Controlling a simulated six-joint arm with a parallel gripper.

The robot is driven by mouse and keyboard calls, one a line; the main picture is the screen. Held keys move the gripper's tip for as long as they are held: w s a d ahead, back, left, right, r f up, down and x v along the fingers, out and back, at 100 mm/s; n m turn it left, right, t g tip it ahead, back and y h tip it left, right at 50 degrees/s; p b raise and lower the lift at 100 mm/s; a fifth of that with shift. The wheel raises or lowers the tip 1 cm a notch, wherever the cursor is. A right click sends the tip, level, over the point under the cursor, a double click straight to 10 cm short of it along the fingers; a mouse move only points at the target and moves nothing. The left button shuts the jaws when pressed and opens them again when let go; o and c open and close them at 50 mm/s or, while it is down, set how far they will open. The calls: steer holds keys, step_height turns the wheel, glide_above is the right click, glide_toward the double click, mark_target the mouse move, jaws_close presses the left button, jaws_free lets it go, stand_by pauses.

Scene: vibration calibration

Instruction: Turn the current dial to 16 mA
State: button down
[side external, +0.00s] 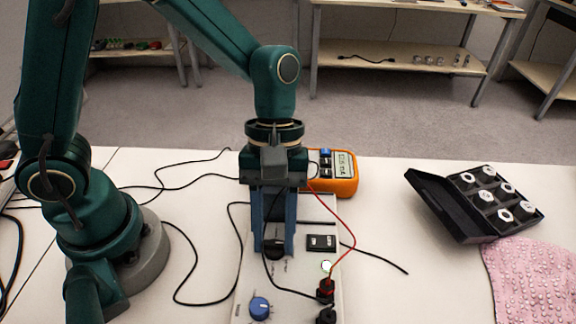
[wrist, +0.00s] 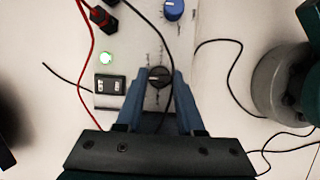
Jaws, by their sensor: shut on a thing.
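The current dial (wrist: 158,75) is a black round knob on a white control box (side external: 312,216). In the side external view the dial (side external: 274,249) is partly covered by my fingers. My gripper (wrist: 158,82) points down at the box and its two blue fingers are shut on the dial, one on each side; it also shows in the side external view (side external: 274,246). The scale marks around the dial are too small to read. A blue knob (side external: 260,308) sits on the same box, apart from my gripper, and shows in the wrist view (wrist: 173,10).
An orange multimeter (side external: 345,173) stands behind the box. Red and black cables run over the box, with plugs (side external: 326,288) at its right. A lit green lamp (wrist: 106,57) and a black switch (side external: 321,243) are near the dial. An open black case (side external: 460,225) and pink cloth (side external: 530,280) lie right.

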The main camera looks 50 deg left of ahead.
steer(key=m+g+y, duration=0.1)
steer(key=m, duration=0.3)
steer(key=shift+w+d, duration=0.1)
steer(key=shift+d, duration=0.05)
steer(key=shift+d+m+y, duration=0.1)
steer(key=shift+m+y, duration=1)
steer(key=shift+m, duration=1.3)
steer(key=c, duration=0.5)
jaws_free()
steer(key=shift+v, duration=2.6)
